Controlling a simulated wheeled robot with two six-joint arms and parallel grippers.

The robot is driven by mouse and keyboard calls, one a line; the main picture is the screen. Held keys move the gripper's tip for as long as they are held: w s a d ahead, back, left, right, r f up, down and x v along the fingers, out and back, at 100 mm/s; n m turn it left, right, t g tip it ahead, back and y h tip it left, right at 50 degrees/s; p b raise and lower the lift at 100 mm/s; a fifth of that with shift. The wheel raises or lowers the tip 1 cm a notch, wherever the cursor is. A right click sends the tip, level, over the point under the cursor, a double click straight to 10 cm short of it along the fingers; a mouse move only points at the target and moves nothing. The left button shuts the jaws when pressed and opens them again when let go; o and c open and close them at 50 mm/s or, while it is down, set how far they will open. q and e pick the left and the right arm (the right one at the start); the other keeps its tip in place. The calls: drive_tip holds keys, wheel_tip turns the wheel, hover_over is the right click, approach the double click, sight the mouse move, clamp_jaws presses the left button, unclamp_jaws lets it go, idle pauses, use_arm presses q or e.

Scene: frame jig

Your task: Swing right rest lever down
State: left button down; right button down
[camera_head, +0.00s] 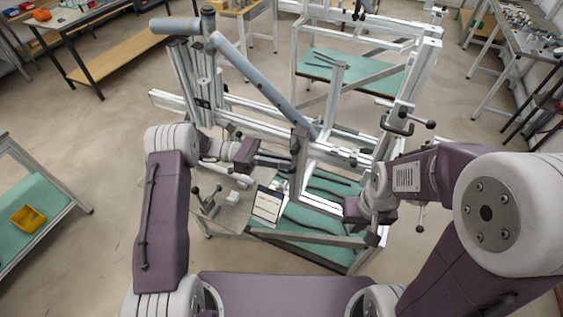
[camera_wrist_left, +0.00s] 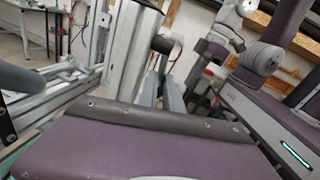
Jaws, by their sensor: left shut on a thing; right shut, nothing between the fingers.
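The metal frame jig stands in the middle of the head view, with a blue-grey tube (camera_head: 258,78) sloping down to the right across it. A lever with a black knob (camera_head: 431,124) sticks out at the jig's right side. I cannot tell for sure whether it is the right rest lever. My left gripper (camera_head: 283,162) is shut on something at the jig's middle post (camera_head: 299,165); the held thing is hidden. My right gripper (camera_head: 368,226) is shut and empty, low at the jig's right side and below the knob. The left wrist view shows a black round end (camera_wrist_left: 162,44) close by.
A green-topped base (camera_head: 318,220) lies under the jig with a white sheet (camera_head: 268,205) at its left. Other benches stand around; one at the left holds a yellow bin (camera_head: 28,218). The floor (camera_head: 95,145) at left is clear.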

use_arm(q)
drive_tip(key=shift+f, duration=0.1)
drive_tip(key=c, duration=1.5)
unclamp_jaws()
drive_tip(key=shift+d, duration=0.1)
